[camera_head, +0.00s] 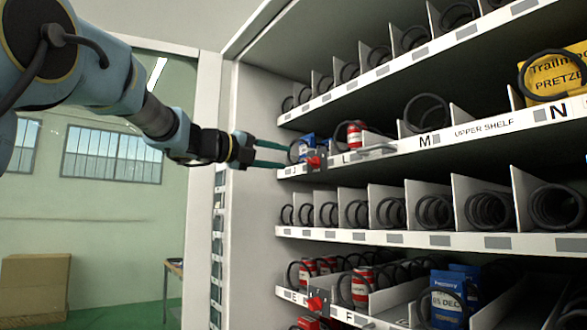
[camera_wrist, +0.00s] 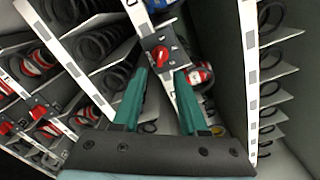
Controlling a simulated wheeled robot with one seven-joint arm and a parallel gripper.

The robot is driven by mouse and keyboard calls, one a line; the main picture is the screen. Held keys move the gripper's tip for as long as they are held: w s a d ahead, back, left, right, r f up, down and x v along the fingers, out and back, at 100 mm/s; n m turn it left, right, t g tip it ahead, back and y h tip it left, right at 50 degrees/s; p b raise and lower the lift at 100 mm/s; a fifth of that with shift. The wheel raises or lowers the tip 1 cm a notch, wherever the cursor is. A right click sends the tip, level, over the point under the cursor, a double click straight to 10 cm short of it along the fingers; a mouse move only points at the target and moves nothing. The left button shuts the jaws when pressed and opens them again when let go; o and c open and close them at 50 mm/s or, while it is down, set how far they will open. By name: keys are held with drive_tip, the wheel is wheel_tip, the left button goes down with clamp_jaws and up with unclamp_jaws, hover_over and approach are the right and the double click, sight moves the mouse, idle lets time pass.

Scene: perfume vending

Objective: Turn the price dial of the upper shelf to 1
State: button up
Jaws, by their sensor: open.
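The upper shelf's price dial is a red knob (camera_head: 314,162) on a small dark plate at the left end of the shelf's white front strip (camera_head: 400,147), near the letter J. In the wrist view, the red dial (camera_wrist: 161,54) sits just beyond the fingertips, roughly centred between them. Its numbers and current setting are too small to read. My gripper (camera_head: 284,156) has two green fingers, spread apart and empty, pointing at the dial from the left. It also shows in the wrist view (camera_wrist: 164,76). I cannot tell whether a finger touches the dial plate.
A second red dial (camera_head: 317,302) is on a lower shelf. Black spiral coils and white dividers fill the shelves. A blue pack (camera_head: 303,149) and a red can (camera_head: 354,135) stand behind the upper strip. The cabinet's white side wall (camera_head: 250,120) is close to my gripper.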

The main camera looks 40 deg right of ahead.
drive_tip(key=shift+w+a+b, duration=0.1)
drive_tip(key=shift+a+b, duration=0.25)
drive_tip(key=shift+a, duration=1.15)
